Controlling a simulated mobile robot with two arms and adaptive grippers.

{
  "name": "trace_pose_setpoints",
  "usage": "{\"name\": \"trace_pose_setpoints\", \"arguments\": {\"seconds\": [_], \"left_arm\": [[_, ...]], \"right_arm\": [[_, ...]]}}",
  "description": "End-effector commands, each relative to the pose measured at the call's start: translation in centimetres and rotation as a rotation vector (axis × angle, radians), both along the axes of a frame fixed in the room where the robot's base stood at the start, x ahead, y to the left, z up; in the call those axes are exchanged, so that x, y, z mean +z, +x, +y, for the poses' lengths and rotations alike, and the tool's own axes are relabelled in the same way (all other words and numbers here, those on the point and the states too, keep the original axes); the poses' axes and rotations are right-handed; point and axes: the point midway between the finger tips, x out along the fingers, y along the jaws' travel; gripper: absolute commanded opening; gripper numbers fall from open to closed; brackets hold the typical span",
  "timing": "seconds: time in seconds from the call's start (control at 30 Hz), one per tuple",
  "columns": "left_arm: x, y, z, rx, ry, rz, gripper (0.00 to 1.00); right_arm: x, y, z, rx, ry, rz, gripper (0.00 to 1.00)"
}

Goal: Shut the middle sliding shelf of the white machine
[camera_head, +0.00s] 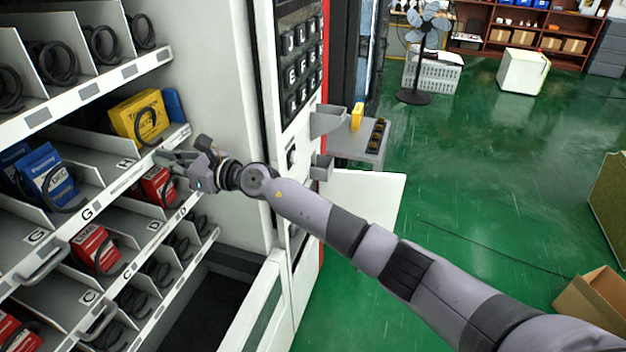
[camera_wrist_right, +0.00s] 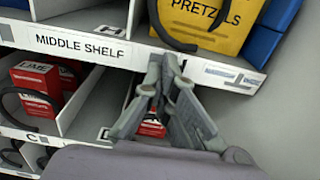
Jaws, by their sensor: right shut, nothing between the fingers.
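The middle shelf (camera_head: 118,184) of the white machine (camera_head: 205,60) holds a yellow box (camera_head: 128,112) and blue boxes (camera_head: 48,172). Its front rail carries letters such as G and H and a handle (camera_head: 42,264). In the right wrist view the rail is labelled MIDDLE SHELF (camera_wrist_right: 82,46). My right gripper (camera_head: 163,157) is shut and empty at the right part of this rail. In the wrist view its fingertips (camera_wrist_right: 166,66) overlap the rail just below the yellow PRETZELS box (camera_wrist_right: 215,22); contact is unclear. How far out the shelf stands is hard to tell. My left gripper is out of view.
An upper shelf (camera_head: 88,92) with coils is above, and lower shelves with red boxes (camera_head: 95,247) are below. Green floor (camera_head: 470,180) is open to the right.

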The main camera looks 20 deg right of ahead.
Motion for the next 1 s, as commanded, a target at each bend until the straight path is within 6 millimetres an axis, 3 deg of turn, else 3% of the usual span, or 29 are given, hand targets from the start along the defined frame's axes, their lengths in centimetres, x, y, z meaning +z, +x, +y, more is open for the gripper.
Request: {"name": "trace_pose_setpoints", "arguments": {"seconds": [0.03, 0.23, 0.7, 1.0], "left_arm": [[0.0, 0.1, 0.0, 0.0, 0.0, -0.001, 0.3], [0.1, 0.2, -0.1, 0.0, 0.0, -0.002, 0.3], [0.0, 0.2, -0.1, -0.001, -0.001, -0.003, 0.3], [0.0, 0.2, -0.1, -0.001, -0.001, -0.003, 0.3]], "right_arm": [[0.9, 0.1, 0.1, -0.001, 0.01, -0.012, 0.0], [0.7, -0.6, -0.8, -0.002, 0.007, -0.012, 0.0], [0.1, -6.3, -8.1, -0.001, 0.001, -0.003, 0.0], [0.1, -7.7, -9.9, -0.001, 0.002, -0.002, 0.0]]}}
